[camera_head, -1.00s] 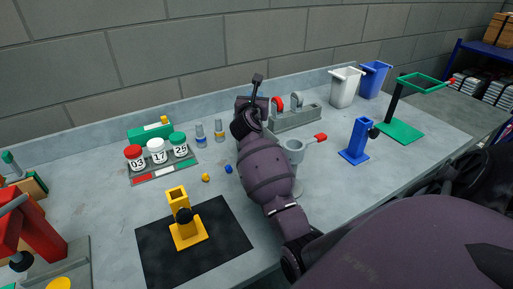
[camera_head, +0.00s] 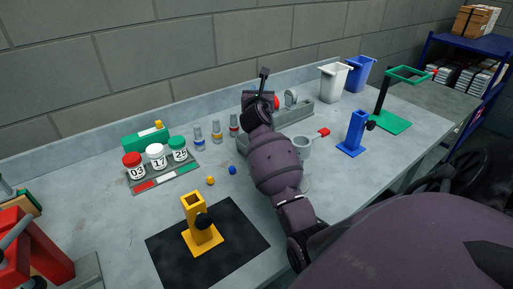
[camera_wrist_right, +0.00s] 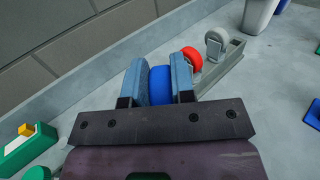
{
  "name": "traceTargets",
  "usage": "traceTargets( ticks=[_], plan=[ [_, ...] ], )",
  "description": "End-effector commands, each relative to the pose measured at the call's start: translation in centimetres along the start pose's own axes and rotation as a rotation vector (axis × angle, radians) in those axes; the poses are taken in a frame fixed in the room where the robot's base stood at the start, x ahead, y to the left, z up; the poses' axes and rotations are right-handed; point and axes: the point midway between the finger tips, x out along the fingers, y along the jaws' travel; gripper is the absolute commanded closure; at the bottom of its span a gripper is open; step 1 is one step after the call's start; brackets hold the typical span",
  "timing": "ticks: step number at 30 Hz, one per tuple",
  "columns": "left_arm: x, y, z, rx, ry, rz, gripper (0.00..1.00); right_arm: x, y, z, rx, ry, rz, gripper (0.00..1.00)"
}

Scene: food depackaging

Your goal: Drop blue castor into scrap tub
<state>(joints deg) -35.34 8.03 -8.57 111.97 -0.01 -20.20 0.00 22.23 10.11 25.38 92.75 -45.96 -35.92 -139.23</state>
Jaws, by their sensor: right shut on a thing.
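The blue castor (camera_wrist_right: 160,85) is between the two light-blue fingers of my right gripper (camera_wrist_right: 158,80) in the right wrist view; the gripper is shut on it. In the head view my own wrist hides the fingers and this castor. They are beside the left end of the grey castor rack (camera_wrist_right: 232,62), which also shows in the head view (camera_head: 296,120). Two open tubs stand at the back right, a white tub (camera_head: 332,84) and a blue tub (camera_head: 359,73). I cannot tell which is the scrap tub. My left gripper is out of view.
A red castor (camera_wrist_right: 192,58) and a grey castor (camera_wrist_right: 215,44) stand in the rack. Lidded jars (camera_head: 156,155) are left.

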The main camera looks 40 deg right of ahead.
Motion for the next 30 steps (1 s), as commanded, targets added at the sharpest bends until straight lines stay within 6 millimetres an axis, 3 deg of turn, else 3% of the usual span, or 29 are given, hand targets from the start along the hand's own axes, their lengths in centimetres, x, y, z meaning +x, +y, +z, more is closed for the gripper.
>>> traceTargets(
  ticks=[5,18,30],
  plan=[
    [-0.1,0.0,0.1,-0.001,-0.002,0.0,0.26,0.0,0.1,-0.8,0.0,0.002,0.004,1.0],
    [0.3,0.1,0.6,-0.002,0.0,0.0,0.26,0.0,0.1,-5.1,0.001,0.001,0.004,1.0],
    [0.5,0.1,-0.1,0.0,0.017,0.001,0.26,0.0,0.1,-5.8,-0.001,-0.001,0.004,1.0]
  ],
)
